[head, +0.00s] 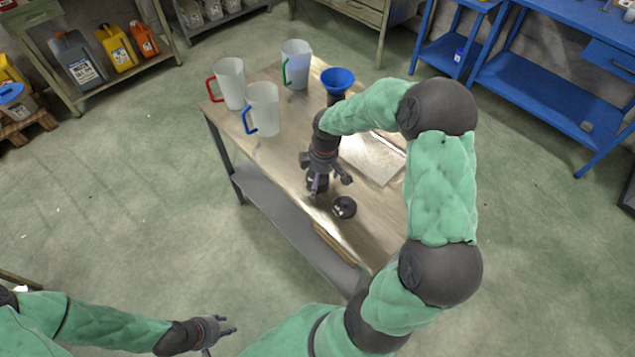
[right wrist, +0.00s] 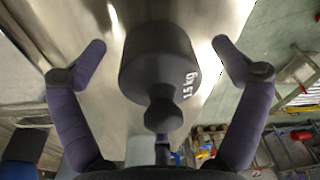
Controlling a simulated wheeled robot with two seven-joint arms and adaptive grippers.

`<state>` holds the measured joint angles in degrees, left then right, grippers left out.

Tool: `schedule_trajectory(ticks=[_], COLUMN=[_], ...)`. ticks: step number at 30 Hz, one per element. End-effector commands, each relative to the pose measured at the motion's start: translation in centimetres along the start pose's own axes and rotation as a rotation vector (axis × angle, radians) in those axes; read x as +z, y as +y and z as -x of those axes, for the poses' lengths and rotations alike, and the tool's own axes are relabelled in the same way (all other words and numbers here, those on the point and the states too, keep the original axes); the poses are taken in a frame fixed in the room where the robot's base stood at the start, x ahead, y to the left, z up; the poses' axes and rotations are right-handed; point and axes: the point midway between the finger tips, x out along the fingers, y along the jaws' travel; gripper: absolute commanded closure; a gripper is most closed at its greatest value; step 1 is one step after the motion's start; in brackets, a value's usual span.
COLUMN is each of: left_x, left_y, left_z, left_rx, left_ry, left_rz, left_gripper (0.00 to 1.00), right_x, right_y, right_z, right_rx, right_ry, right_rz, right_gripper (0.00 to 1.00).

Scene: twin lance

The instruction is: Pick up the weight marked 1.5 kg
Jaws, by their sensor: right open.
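The dark weight marked 1.5 kg (right wrist: 158,62) fills the upper middle of the right wrist view, with its round knob toward the camera. My right gripper (right wrist: 160,50) is open, with a finger on each side of the weight and a visible gap on both sides. In the head view my right gripper (head: 326,184) points down over the table near its front edge. A dark weight (head: 317,186) shows partly hidden beneath it. Another dark weight (head: 344,207) stands close to the right, its marking unreadable. My left gripper (head: 220,332) is open and empty, low and away from the table.
The wooden table (head: 285,165) holds jugs with red (head: 232,84), blue (head: 264,110) and green (head: 296,65) handles at its far left. A blue funnel (head: 338,80) stands behind my right wrist. A pale flat plate (head: 374,158) lies right of the gripper.

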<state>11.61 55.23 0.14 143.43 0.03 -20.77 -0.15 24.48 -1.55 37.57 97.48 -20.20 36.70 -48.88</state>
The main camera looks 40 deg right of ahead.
Motion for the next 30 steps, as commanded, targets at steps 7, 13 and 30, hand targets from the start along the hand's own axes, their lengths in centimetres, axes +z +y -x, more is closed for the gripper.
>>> schedule_trajectory(ticks=[7, 13, 30], left_x=[0.0, 0.0, 0.0], left_y=[-0.1, -0.1, 0.0], left_z=[-0.4, -0.3, -0.1], left_rx=[0.000, 0.000, 0.000], left_ry=[0.000, 0.000, 0.000], left_rz=[0.000, 0.000, 0.000], left_gripper=[0.60, 0.60, 0.60], right_x=[0.0, 0.0, -0.2], right_y=[0.1, 0.1, 0.2], right_z=[-0.9, -0.9, 0.1], right_rx=[0.002, 0.002, 0.007], right_ry=[0.002, 0.001, 0.004], right_rz=[-0.001, -0.001, -0.001], right_gripper=[0.03, 0.39, 0.88])
